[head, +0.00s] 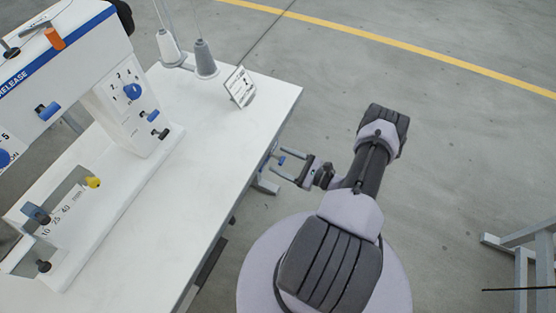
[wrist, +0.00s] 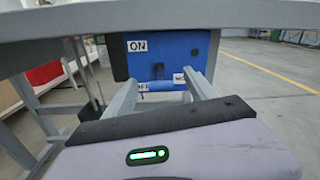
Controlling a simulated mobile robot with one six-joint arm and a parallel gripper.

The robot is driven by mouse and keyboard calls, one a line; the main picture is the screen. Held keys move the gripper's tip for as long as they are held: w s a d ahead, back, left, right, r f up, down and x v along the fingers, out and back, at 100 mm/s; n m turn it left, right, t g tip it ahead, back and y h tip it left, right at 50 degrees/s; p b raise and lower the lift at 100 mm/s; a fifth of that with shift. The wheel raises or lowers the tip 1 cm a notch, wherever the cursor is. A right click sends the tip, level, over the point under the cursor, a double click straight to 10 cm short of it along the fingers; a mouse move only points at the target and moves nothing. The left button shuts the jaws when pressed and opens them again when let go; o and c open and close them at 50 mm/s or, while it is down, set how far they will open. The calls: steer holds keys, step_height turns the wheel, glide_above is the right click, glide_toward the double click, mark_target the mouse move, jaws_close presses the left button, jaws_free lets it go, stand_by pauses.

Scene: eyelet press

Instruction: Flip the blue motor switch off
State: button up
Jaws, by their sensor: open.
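The blue motor switch box (wrist: 190,48) hangs under the table edge, ahead of my gripper in the wrist view. A white ON label is at its upper left. A dark upright slot (wrist: 158,71) is in its middle. A light-blue bar (wrist: 160,86) lies low between my fingers, level with a partly hidden label that seems to read OFF. My gripper (wrist: 165,84) is open, with one finger on each side of the bar; contact cannot be told. In the head view my gripper (head: 276,163) is beside the table edge, with a small blue piece between its fingers.
The white table (head: 235,120) carries the press (head: 75,100) and thread cones (head: 204,58). Its edge overhangs the switch box just above my gripper in the wrist view. A grey table leg stands at left there. Open floor lies to the right.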

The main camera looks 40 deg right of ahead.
steer(key=shift+x, duration=0.9)
steer(key=c, duration=1.4)
steer(key=shift+o, duration=0.2)
steer(key=shift+a+f+b, duration=0.1)
steer(key=shift+f+b, duration=0.35)
steer(key=shift+b, duration=0.55)
steer(key=shift+f+t+b, duration=0.1)
steer(key=shift+t+b, duration=0.4)
steer(key=shift+b, duration=0.05)
steer(key=shift+r, duration=0.3)
steer(key=o, duration=1.4)
steer(key=shift+c, duration=0.2)
